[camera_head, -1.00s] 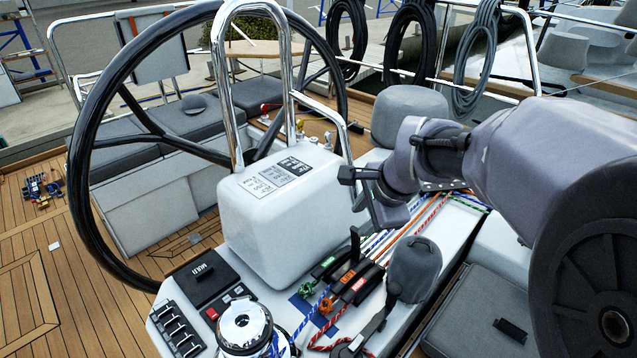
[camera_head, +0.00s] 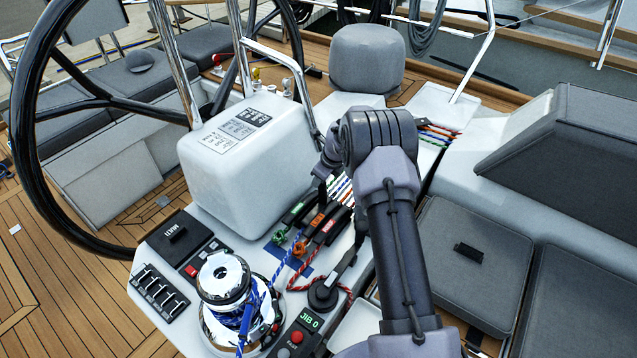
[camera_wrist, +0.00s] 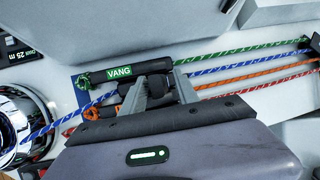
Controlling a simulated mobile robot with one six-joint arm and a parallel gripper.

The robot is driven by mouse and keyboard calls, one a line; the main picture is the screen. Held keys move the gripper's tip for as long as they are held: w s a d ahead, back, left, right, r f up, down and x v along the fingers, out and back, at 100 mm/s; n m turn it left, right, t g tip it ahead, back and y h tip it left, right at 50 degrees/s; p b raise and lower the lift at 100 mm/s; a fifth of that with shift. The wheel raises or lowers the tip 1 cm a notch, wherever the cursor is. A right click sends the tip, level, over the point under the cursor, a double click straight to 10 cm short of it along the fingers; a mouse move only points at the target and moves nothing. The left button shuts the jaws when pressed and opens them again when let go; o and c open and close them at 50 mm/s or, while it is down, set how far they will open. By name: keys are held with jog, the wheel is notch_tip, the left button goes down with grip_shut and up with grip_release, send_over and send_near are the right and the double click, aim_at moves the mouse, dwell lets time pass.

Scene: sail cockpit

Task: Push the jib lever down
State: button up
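In the wrist view the green one reads VANG (camera_wrist: 119,72). I cannot read the other labels, so I cannot tell which is the jib lever. My gripper (camera_wrist: 160,82) is over the clutches beside the VANG one, its two fingers apart. A dark lever end (camera_wrist: 158,89) shows between the fingers; contact is unclear. In the head view my arm partly hides the gripper and the lever there.
A chrome winch (camera_head: 224,280) with blue rope stands in front of the clutches. A display reading JIB 0 (camera_head: 310,319) is right of it. The white pedestal box (camera_head: 246,150) and steering wheel (camera_head: 28,130) stand to the left. Coloured ropes run back from the clutches.

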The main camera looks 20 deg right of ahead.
aim_at(322, 189)
jog(key=x, duration=0.3)
jog(key=shift+f, duration=0.1)
grip_shut()
dwell(1.4)
